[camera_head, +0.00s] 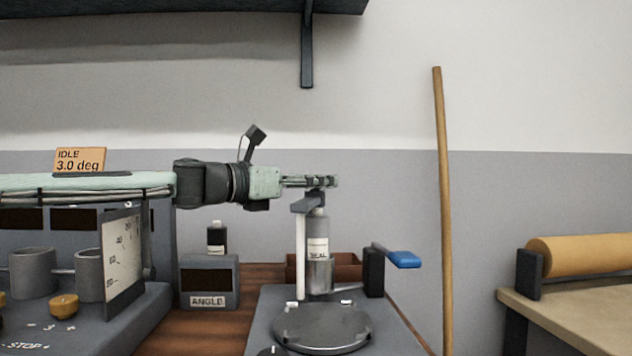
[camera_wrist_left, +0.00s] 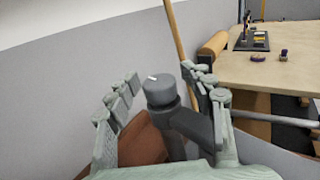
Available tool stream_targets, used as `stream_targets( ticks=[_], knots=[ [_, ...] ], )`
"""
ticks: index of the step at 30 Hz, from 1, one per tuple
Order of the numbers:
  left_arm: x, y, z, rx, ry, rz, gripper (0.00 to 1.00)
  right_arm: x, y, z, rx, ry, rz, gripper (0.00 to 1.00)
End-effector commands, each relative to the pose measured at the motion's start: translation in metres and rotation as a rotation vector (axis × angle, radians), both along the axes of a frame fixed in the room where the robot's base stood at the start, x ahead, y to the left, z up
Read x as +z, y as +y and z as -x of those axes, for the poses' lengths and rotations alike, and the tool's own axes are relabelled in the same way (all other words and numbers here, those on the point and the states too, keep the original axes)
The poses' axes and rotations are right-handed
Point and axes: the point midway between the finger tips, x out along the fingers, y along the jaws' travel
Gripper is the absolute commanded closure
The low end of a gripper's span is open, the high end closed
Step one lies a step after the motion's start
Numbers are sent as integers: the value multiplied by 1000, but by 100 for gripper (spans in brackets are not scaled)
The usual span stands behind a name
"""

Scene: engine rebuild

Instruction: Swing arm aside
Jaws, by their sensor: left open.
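The swing arm (camera_head: 306,203) is a short dark-grey bar at the top of a pale post (camera_head: 299,257), above a stand with a round metal plate (camera_head: 322,327). My left gripper (camera_head: 322,181) reaches in level from the left, just above the arm. In the left wrist view its open fingers (camera_wrist_left: 160,77) stand on either side of a grey round cap (camera_wrist_left: 159,91) at the arm's end. The arm (camera_wrist_left: 190,124) runs toward the right finger. I cannot tell whether a finger touches it. My right gripper is not in view.
The ANGLE box (camera_head: 209,284) and a gauge panel (camera_head: 124,262) are left. A wooden pole (camera_head: 443,210) leans on the wall.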

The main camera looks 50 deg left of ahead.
Motion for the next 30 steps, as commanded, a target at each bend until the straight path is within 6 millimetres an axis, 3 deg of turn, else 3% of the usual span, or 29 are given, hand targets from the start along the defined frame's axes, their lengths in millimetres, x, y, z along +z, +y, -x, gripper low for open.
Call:
stream_targets(
  ticks=[8, 21, 30],
  knots=[
    [13, 2, 0, 5, -1, -4, 49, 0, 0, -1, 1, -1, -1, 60],
    [89, 1, 1, 4, 1, -3, 49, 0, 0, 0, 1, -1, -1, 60],
    [101, 1, 1, 2, 0, -1, 49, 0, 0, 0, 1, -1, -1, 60]
  ],
)
